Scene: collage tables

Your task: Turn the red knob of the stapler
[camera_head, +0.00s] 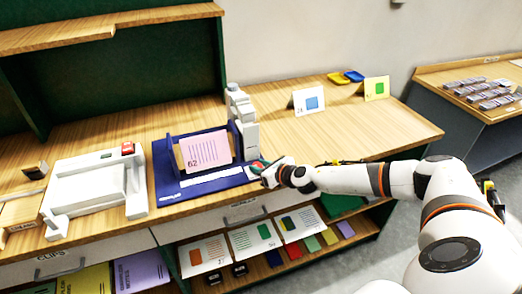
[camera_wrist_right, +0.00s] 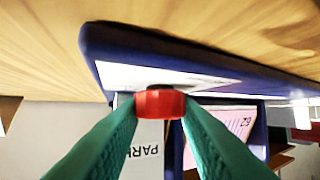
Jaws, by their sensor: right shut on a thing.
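The stapler has a blue base (camera_head: 165,180) and a white upright body (camera_head: 243,115), and stands on the wooden counter. A card marked 62 (camera_head: 205,150) leans upright on it. In the right wrist view the red knob (camera_wrist_right: 160,104) sits at the edge of the blue base (camera_wrist_right: 100,45), between the green fingertips. My right gripper (camera_head: 260,171) reaches the front right corner of the base and is shut on the red knob. In the head view the gripper mostly hides the knob. My left gripper is not in view.
A white machine (camera_head: 90,193) with a red part (camera_head: 128,148) stands to the left. Small standing cards (camera_head: 308,101) and blue and yellow trays (camera_head: 345,77) are at the back right. The counter right of my gripper is clear. A shelf below holds cards (camera_head: 203,254).

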